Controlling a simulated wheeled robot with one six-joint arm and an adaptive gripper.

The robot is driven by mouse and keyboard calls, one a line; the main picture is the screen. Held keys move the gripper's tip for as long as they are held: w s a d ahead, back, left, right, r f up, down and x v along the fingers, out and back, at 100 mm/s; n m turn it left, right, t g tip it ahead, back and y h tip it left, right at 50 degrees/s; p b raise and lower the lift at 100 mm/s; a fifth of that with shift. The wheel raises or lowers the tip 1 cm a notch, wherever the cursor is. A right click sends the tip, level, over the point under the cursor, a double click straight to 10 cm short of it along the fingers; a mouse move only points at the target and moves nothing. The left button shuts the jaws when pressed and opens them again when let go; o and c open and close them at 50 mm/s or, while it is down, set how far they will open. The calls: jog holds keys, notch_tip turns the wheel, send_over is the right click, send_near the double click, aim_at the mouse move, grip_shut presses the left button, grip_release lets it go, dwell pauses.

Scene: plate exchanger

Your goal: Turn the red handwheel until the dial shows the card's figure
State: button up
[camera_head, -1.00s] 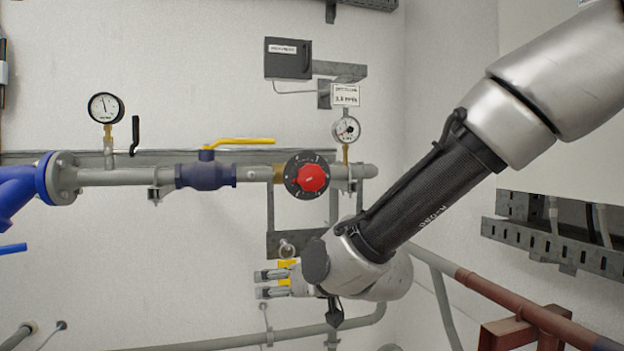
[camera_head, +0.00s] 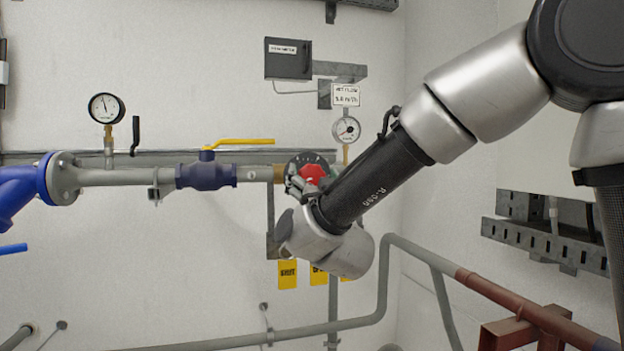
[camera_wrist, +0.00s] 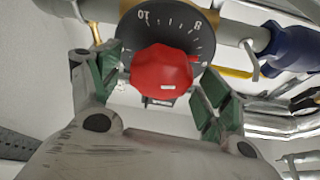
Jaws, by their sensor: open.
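The red handwheel (camera_head: 313,174) sits on a dark round scale plate on the grey pipe; in the wrist view the handwheel (camera_wrist: 160,74) lies between my open fingers, with the scale (camera_wrist: 172,22) behind it. My gripper (camera_wrist: 162,88) has green-padded fingertips on either side of the handwheel, and I cannot tell if they touch it. In the head view my gripper (camera_head: 305,184) is partly hidden by the wrist. The dial (camera_head: 346,130) is a white round gauge right of the handwheel; its reading is too small to tell. The card (camera_head: 345,95) above it reads HOT FLOW and about 3.6 m³/h.
A blue valve (camera_head: 205,175) with a yellow lever (camera_head: 240,142) stands left of the handwheel. Another gauge (camera_head: 106,108) is farther left. Yellow tags (camera_head: 287,274) hang below my wrist. A pipe (camera_head: 383,270) bends below right. The wall between is free.

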jog(key=shift+w+a+r, duration=0.1)
jog(key=shift+w+r, duration=0.05)
jog(key=shift+w, duration=0.2)
jog(key=c, duration=1)
jog(key=shift+n, duration=0.5)
jog(key=n+y, duration=0.1)
jog(key=n, duration=0.2)
jog(key=n+g+y, duration=0.1)
jog(key=n+y, duration=0.1)
jog(key=n, duration=0.1)
jog(key=shift+n+y, duration=0.3)
jog(key=shift+n, duration=0.1)
jog(key=n+g+y, duration=0.1)
jog(key=n, duration=0.2)
jog(key=n+g+y, duration=0.1)
jog(key=n, duration=0.2)
jog(key=shift+n+g+y, duration=0.3)
jog(key=shift+n+g, duration=0.1)
jog(key=shift+n, duration=0.3)
